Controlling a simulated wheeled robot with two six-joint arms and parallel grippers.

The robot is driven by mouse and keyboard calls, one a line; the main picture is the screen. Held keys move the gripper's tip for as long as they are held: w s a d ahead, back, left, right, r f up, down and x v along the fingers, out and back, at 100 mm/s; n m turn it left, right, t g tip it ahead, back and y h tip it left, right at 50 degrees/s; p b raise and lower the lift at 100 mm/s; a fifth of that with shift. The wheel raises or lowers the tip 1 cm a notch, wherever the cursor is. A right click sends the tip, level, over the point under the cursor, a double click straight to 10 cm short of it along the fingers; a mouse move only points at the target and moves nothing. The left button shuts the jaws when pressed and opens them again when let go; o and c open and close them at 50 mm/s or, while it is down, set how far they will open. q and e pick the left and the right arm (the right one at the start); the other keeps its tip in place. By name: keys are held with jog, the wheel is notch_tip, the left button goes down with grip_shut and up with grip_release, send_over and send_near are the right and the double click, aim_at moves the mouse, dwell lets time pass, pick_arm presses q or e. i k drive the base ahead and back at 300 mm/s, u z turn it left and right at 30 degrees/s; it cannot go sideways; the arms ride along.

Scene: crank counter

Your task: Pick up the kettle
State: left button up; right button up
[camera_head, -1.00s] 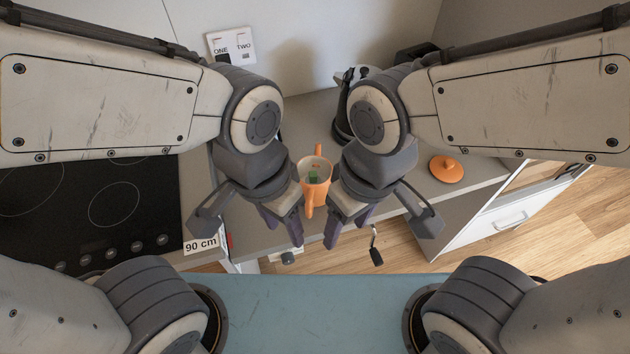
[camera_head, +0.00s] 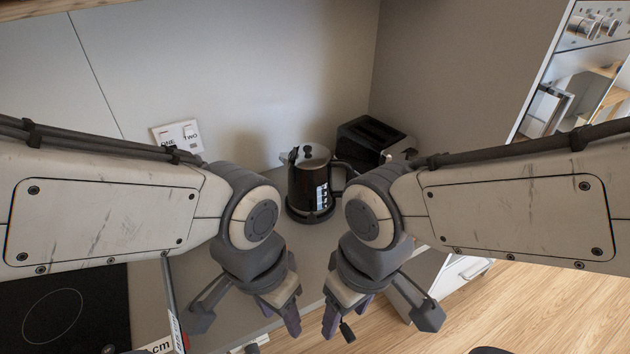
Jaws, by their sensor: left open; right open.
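The kettle (camera_head: 307,184) is dark and glossy with a lid knob on top. It stands upright on the counter toward the back wall, between my two arms in the picture. Its handle is on the right side, partly close behind my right arm. My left gripper (camera_head: 284,318) is open and empty, in front of the kettle and apart from it. My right gripper (camera_head: 338,318) is open and empty, also in front of the kettle and apart from it.
A black toaster (camera_head: 372,139) stands behind the kettle to the right. A switch plate marked ONE and TWO (camera_head: 178,136) is on the back wall. A black cooktop (camera_head: 70,318) is at the left. A white drawer unit (camera_head: 462,272) and wooden floor (camera_head: 540,300) are at the right.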

aim_at(308, 191)
jog(key=u, duration=0.05)
jog(key=k, duration=1.1)
jog(key=z, duration=0.95)
jog(key=i, duration=1.3)
jog(key=u, duration=0.95)
jog(key=i, duration=0.5)
jog(key=u, duration=0.5)
